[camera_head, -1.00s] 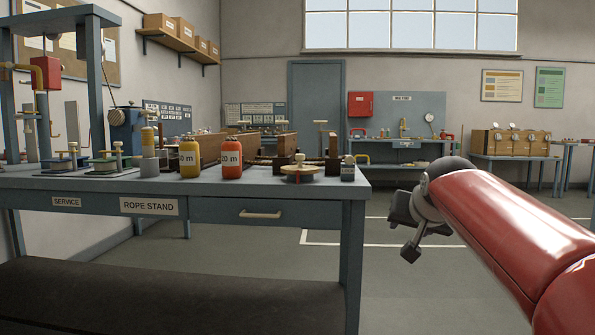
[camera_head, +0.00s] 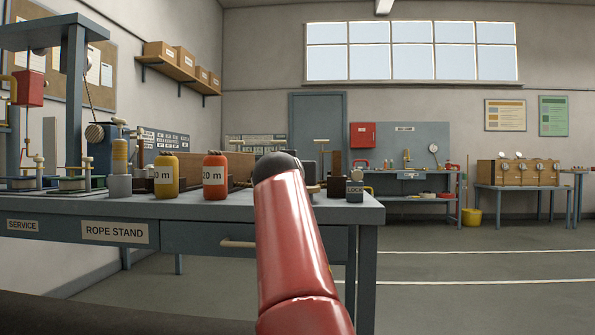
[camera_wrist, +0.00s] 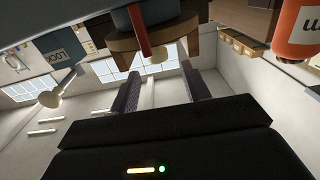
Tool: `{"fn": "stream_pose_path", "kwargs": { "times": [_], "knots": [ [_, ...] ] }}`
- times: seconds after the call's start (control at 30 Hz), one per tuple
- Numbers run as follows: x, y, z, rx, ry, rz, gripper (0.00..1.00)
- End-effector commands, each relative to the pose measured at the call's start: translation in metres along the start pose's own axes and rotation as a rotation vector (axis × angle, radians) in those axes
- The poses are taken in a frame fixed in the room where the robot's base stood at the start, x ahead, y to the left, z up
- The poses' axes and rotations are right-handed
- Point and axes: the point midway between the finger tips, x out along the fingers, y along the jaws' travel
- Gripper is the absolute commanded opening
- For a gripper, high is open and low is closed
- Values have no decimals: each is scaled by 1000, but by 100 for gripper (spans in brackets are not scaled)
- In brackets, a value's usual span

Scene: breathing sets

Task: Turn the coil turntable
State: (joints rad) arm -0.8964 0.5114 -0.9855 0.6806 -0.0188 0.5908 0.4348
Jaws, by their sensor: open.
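In the head view my red arm covers the spot on the bench where the coil turntable showed earlier, a brass-coloured disc with a pale knob. In the wrist view, which is turned upside down, a brown round-edged piece with a red bar (camera_wrist: 150,40) looks like the turntable, seen close. My gripper (camera_wrist: 160,88) is open, with its two dark fingers apart and nothing visible between them. The brown piece lies just beyond the fingertips; I cannot tell whether they touch it. In the head view the gripper is hidden behind my arm.
A grey LOCK block (camera_head: 354,190) stands at the bench's right end; it also shows in the wrist view (camera_wrist: 20,60). An orange bottle (camera_head: 214,175) and a yellow bottle (camera_head: 166,176) stand left of my arm. The floor right of the bench (camera_head: 480,260) is clear.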

Motion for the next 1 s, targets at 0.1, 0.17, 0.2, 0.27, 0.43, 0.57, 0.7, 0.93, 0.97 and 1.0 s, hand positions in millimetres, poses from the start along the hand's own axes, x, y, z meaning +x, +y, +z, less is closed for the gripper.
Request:
{"fn": "stream_pose_path", "kwargs": {
  "times": [0.1, 0.17, 0.2, 0.27, 0.43, 0.57, 0.7, 0.93, 0.97, 1.0],
  "knots": [
    [22, 2, -5, -3, -3, 5, 47],
    [32, 2, -4, -2, -4, 4, 47],
    [38, 2, -4, -2, -4, 4, 47],
    [46, 1, -4, -1, -3, 3, 47],
    [59, 2, -1, 0, -3, 2, 47],
    [62, 1, 1, 1, -3, 0, 47],
    [61, 1, 1, 1, -3, 0, 47],
    [61, 1, 1, 1, -3, 1, 21],
    [61, 1, 1, 1, -3, 1, 17],
    [61, 1, 1, 1, -3, 1, 11]
  ]
}}
